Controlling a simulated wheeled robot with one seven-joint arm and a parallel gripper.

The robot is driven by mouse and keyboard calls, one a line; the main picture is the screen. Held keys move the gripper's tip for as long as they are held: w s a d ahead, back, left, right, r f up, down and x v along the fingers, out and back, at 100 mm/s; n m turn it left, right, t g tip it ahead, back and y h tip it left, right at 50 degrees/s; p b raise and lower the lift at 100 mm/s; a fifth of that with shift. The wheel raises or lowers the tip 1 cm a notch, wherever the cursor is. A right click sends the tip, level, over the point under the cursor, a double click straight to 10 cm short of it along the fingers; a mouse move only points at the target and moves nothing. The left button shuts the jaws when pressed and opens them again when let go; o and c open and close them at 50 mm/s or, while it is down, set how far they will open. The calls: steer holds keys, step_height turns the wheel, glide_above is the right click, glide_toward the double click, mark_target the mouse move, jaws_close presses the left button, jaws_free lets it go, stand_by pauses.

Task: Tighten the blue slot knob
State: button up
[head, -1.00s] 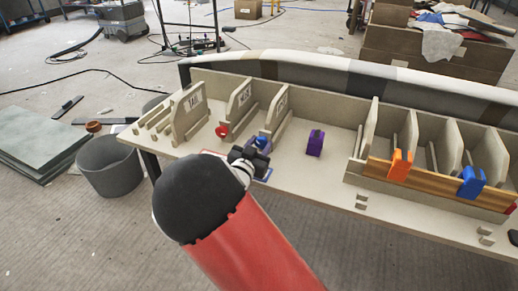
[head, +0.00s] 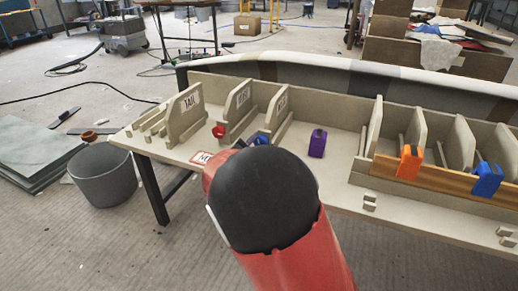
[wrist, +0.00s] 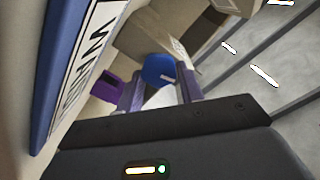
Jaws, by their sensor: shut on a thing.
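A blue round knob (wrist: 158,69) shows in the wrist view, between the tips of my gripper (wrist: 160,90). The two purple-grey fingers are shut on it, one on each side. In the head view a bit of blue (head: 259,138) shows by the third labelled upright, just past my arm. My black and red arm hides the gripper and most of that spot there.
The long beige mould bench (head: 330,185) has labelled uprights and a red knob (head: 218,131) at left. A purple block (head: 317,144) stands mid-bench; orange (head: 410,163) and blue (head: 487,180) clamps sit at right. A blue-edged sign (wrist: 75,65) is close at left in the wrist view.

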stand_by(0.3)
steer(key=o, duration=1)
steer(key=v, duration=0.7)
steer(key=shift+s+a+p, duration=0.1)
steer(key=shift+s+p, duration=0.2)
steer(key=shift+s, duration=0.05)
